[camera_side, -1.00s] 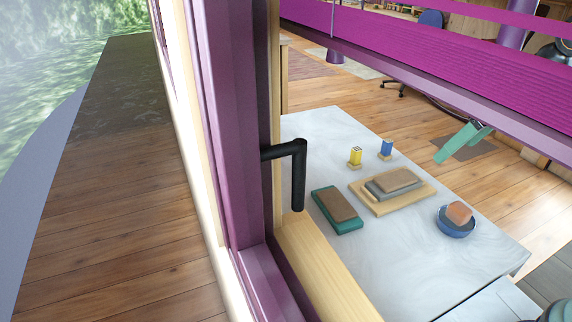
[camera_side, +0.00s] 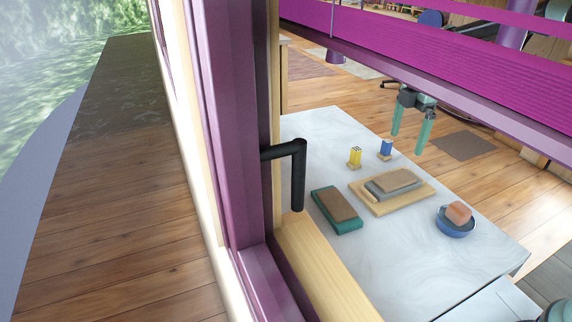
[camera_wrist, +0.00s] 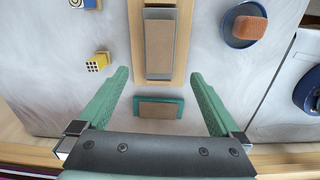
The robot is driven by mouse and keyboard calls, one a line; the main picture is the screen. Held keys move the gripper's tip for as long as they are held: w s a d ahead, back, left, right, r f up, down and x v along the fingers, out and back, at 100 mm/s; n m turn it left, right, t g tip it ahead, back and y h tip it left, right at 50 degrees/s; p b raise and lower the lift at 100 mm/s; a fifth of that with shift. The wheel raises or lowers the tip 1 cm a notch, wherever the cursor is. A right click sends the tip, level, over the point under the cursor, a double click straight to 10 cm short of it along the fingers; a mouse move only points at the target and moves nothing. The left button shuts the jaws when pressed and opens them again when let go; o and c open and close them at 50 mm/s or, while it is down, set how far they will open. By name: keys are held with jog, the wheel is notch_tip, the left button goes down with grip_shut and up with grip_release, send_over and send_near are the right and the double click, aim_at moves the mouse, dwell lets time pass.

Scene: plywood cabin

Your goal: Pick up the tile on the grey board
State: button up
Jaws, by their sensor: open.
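The brown tile (camera_side: 397,179) lies flat on the grey board (camera_side: 379,191), which rests on a larger pale wooden board (camera_side: 382,207) on the table. In the wrist view the same tile (camera_wrist: 159,48) is beyond my fingertips, roughly in line with the gap between them. A second brown tile (camera_side: 336,204) lies on a green board (camera_side: 350,226) to the left. In the wrist view this tile (camera_wrist: 158,109) shows between my fingers, near the palm. My gripper (camera_side: 407,142) is open and empty, its two green fingers pointing down above the far side of the table.
A blue bowl (camera_side: 455,230) holds a reddish block (camera_side: 459,212) at the right. A yellow block (camera_side: 355,155) and a blue block (camera_side: 387,147) stand behind the boards. A purple window frame (camera_side: 232,150) with a black handle (camera_side: 298,175) blocks part of the side view. Bare table surrounds the boards.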

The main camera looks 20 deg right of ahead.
jog(key=shift+n, duration=0.4)
jog(key=f, duration=1.3)
jog(key=shift+w+d+f, duration=0.15)
jog(key=shift+w+f, duration=0.1)
jog(key=shift+r, duration=0.1)
jog(key=c, duration=1.4)
